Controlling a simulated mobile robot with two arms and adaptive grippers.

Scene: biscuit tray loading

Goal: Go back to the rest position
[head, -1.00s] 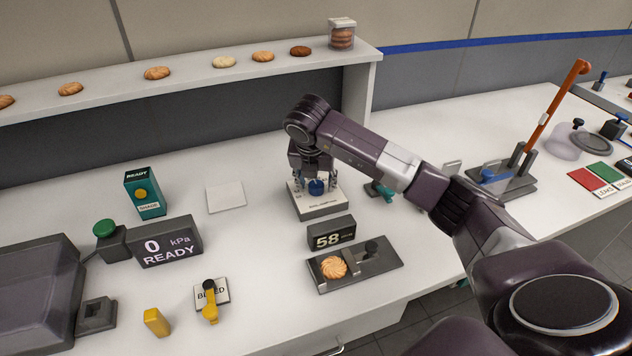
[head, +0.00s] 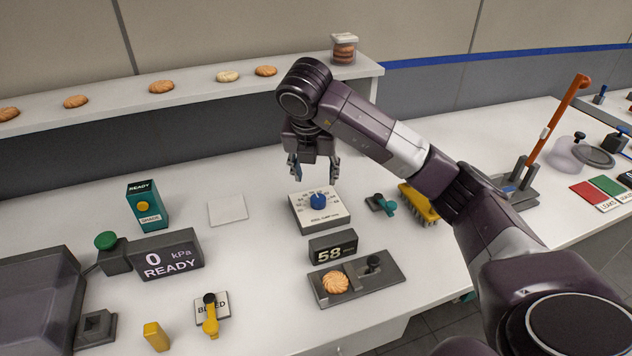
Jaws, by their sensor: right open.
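My right gripper (head: 315,172) is open and empty. It hangs fingers-down above and behind a white box with a blue dial (head: 319,201), clear of the dial. The box (head: 318,220) stands on the white table. In front of it a dark display (head: 333,248) reads 58. My right arm reaches in from the lower right. My left gripper is not in view.
A dark fixture with a biscuit (head: 335,283) lies in front. A teal valve (head: 381,204) and yellow brush-like object (head: 418,204) lie right. A READY display (head: 166,255) stands left. A shelf with biscuits (head: 185,101) runs behind. An orange lever (head: 556,120) rises right.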

